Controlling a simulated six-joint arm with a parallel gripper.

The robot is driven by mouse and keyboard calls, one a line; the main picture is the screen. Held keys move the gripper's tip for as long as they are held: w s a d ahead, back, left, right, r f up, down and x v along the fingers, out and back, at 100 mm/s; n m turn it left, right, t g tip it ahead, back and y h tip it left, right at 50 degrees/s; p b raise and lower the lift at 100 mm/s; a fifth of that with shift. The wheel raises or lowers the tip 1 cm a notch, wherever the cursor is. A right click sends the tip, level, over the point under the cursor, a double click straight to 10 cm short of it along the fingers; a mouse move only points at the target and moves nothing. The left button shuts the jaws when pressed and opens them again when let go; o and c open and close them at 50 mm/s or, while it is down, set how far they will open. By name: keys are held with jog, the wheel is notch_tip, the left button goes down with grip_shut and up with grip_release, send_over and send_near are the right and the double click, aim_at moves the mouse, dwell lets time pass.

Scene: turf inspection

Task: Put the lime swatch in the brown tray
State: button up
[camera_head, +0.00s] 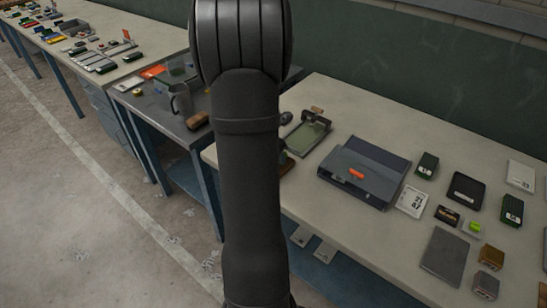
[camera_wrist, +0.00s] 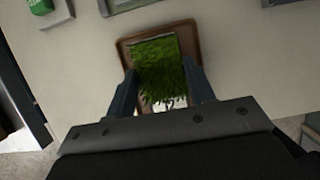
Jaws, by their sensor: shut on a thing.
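The lime swatch (camera_wrist: 155,54), a shaggy green turf piece, is between the two fingers of my gripper (camera_wrist: 161,76) in the wrist view. The gripper is shut on it. The brown tray (camera_wrist: 124,48) shows behind and around the swatch, its rim visible at the top and sides. The swatch overlaps the tray in this view; I cannot tell whether it touches the tray floor. In the head view a brown edge (camera_head: 288,165), apparently the tray, shows just right of my arm. My arm hides the gripper and swatch there.
A grey box with an orange item (camera_head: 365,172) stands right of the tray. A shallow tray with a green bottom (camera_head: 307,137) lies behind it. Several small boxes and a dark flat panel (camera_head: 446,252) lie at the right. A darker side table (camera_head: 150,108) is at left.

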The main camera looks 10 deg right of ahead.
jog(key=shift+f, duration=0.7)
jog(key=o, duration=0.7)
jog(key=shift+f, duration=0.1)
jog(key=v, duration=1.2)
jog(key=x, duration=1.2)
jog(key=shift+r, duration=1.6)
